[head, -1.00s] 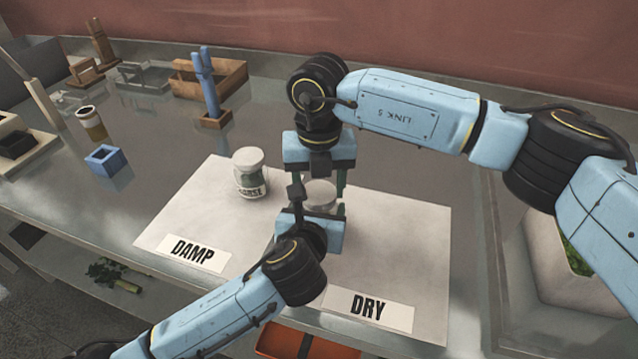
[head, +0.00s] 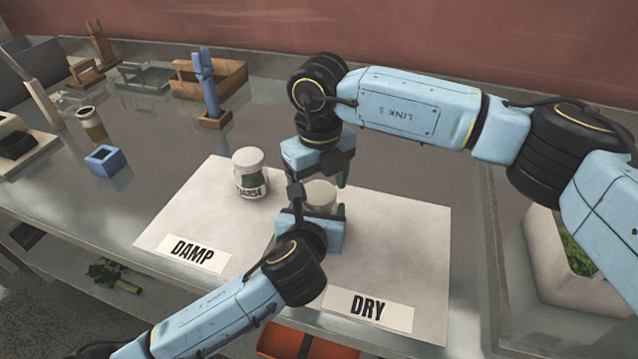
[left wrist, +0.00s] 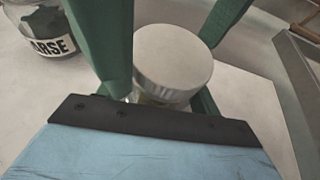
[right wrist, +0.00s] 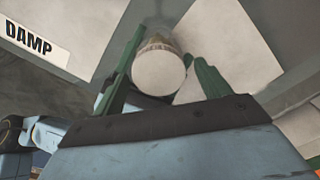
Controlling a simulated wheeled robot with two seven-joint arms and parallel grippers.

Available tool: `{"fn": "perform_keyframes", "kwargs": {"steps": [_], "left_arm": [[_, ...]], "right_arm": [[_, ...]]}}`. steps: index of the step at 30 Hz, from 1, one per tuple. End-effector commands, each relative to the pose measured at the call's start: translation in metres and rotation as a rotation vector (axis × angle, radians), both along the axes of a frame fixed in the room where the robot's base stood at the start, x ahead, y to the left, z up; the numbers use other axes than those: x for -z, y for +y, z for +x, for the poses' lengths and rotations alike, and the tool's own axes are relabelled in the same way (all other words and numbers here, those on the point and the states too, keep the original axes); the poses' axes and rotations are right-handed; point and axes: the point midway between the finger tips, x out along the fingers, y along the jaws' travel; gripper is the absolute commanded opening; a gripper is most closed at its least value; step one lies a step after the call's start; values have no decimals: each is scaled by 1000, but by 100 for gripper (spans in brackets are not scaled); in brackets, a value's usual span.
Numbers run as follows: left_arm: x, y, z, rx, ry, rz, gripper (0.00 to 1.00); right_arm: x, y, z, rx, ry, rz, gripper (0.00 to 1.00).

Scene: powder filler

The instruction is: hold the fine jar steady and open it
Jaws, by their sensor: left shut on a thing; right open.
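The fine jar (head: 320,194) has a pale round lid and stands on the white mat, partly hidden by my grippers. In the left wrist view its lid (left wrist: 172,57) sits on top, between green fingers. My left gripper (head: 312,213) is shut on the jar's body, below the lid. My right gripper (head: 322,178) is above the jar, turned at an angle and pointing down. In the right wrist view the round lid (right wrist: 158,68) lies between its open fingers, with gaps visible. The jar's label is hidden.
A second lidded jar (head: 250,174), its label partly reading "COARSE", stands left on the white mat (head: 410,240). The mat has DAMP and DRY labels. A blue square holder (head: 105,160), a blue upright tool and a wooden box stand farther back. A planter (head: 545,250) is at right.

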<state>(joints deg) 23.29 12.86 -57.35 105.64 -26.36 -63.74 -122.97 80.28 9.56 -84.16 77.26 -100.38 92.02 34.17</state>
Motion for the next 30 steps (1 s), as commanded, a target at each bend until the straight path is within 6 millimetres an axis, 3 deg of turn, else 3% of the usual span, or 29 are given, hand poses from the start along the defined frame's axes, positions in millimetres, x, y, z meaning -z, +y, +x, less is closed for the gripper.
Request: {"fn": "perform_keyframes", "kwargs": {"steps": [5,15,19,30], "left_arm": [[0,0,0,1,1,1,0],[1,0,0,0,1,1,0],[1,0,0,0,1,1,0],[1,0,0,0,1,1,0]], "right_arm": [[-3,2,-1,-4,2,3,78],[-43,2,-1,-3,0,4,78],[-48,1,-1,22,1,2,75],[-75,1,-1,417,0,3,75]]}}
